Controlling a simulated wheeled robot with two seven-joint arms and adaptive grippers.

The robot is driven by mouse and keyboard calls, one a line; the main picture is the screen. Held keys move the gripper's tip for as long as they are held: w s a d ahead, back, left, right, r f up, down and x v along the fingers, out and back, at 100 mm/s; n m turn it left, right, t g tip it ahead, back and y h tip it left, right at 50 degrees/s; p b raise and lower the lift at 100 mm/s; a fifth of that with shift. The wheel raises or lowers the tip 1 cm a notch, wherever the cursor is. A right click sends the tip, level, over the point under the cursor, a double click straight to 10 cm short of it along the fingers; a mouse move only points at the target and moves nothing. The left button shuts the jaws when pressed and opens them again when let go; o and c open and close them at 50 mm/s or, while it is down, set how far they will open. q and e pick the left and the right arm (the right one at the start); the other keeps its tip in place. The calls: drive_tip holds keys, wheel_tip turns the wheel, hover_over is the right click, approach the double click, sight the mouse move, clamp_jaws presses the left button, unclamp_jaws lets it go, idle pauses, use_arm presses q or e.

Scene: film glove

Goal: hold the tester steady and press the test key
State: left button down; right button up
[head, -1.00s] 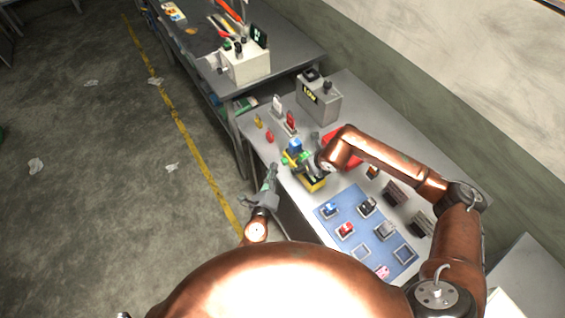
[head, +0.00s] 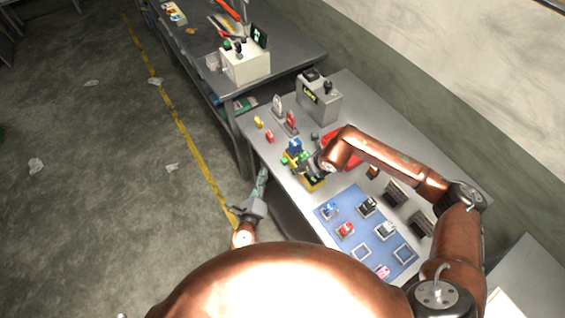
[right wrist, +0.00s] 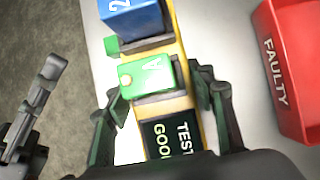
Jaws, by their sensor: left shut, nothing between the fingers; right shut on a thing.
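The yellow tester (head: 314,184) stands near the table's front edge; in the right wrist view its yellow body (right wrist: 182,92) shows between my fingers. It carries a blue block (right wrist: 135,18) marked 2, a green block (right wrist: 148,76) marked A, and a dark display (right wrist: 172,140) reading TEST and GOOD. A small green piece (right wrist: 112,45) shows at its left side; I cannot tell whether this is the test key. My right gripper (right wrist: 168,104) is shut on the tester, one finger on each side. My left gripper (head: 262,178) is shut and empty, apart from the tester, beyond the table's front edge.
A red bin (right wrist: 290,75) marked FAULTY stands right of the tester. A blue mat (head: 350,218) holds several small blocks in sockets. A grey box (head: 319,100) with a display stands at the back. Small red and yellow pieces lie left of the tester.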

drive_tip(key=o, duration=1.7)
